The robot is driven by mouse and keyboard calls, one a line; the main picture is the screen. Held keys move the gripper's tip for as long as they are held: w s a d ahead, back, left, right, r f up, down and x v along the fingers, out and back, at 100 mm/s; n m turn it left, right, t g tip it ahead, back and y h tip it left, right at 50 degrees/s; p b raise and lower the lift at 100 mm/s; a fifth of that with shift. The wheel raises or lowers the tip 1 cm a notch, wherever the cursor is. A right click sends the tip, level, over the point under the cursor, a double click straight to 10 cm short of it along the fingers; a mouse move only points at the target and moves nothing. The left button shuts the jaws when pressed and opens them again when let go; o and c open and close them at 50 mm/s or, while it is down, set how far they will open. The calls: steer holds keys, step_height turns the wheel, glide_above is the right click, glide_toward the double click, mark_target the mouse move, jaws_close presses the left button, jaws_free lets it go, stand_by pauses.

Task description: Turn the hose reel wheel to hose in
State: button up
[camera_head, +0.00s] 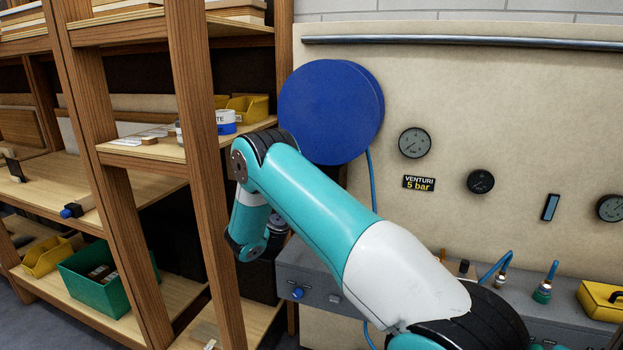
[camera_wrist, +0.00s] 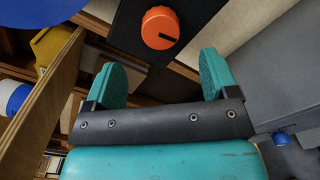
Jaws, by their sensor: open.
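The hose reel wheel (camera_head: 325,112) is a large blue disc on the beige wall panel, left of the gauges in the head view. A thin blue hose (camera_head: 371,182) hangs down from it. Part of a blue surface, likely the reel, shows at the top left of the wrist view (camera_wrist: 25,8). My gripper (camera_wrist: 162,75) is open, its two teal fingers apart with nothing between them. It is below the reel and not touching it. In the head view my arm crosses in front of the panel and the fingers cannot be made out.
An orange knob (camera_wrist: 160,28) on a black plate lies just beyond the fingers in the wrist view. A wooden shelf (camera_head: 197,175) with bins stands close on the left. A grey console (camera_head: 340,290) with knobs and fittings runs below the panel. Gauges (camera_head: 415,143) are right of the reel.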

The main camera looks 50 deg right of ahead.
steer(key=p+x, duration=0.2)
steer(key=x, duration=0.6)
steer(key=shift+w+d, duration=0.15)
steer(key=shift+d, duration=0.1)
steer(key=shift+f, duration=0.1)
steer(key=shift+c, duration=0.3)
steer(key=c, duration=0.9)
